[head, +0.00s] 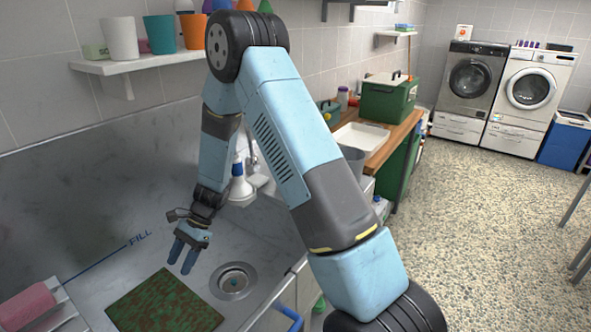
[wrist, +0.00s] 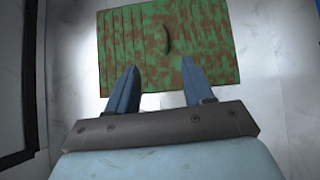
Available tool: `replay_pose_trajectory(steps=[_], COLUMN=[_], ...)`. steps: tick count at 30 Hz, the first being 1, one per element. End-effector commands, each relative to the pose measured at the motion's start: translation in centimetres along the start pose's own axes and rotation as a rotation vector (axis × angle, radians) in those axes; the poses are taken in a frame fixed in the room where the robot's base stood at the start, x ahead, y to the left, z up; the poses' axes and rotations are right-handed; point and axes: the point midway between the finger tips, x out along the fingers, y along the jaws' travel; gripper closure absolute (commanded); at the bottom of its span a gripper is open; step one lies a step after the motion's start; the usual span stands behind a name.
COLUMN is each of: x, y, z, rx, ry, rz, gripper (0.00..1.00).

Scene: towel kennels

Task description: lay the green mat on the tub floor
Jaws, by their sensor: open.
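The green mat (head: 165,304), mottled with brown, lies flat on the floor of the metal tub (head: 92,290) at the lower left of the head view. It also shows in the wrist view (wrist: 205,45), ribbed, with a small dark curved mark near its middle. My gripper (head: 185,268) is inside the tub, pointing down, beside the mat's far edge. Its two blue fingers (wrist: 160,90) are apart with nothing between them. In the wrist view the fingertips overlap the mat's near part; I cannot tell whether they touch it.
A round drain (head: 234,281) is right of the mat. A pink roll (head: 27,306) rests on a rack at the left. A white shower head (head: 240,188) stands at the tub's back. A shelf (head: 135,63) with cups hangs above. A wooden bench (head: 385,135) is beyond.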

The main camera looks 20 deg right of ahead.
Motion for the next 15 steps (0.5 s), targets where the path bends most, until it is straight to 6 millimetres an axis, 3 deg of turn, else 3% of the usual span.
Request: replay_pose_trajectory(steps=[15], x=[-11.9], y=[3.4], z=[5.2], rx=[-0.302], ry=[0.181], rz=[-0.027], gripper=[0.48])
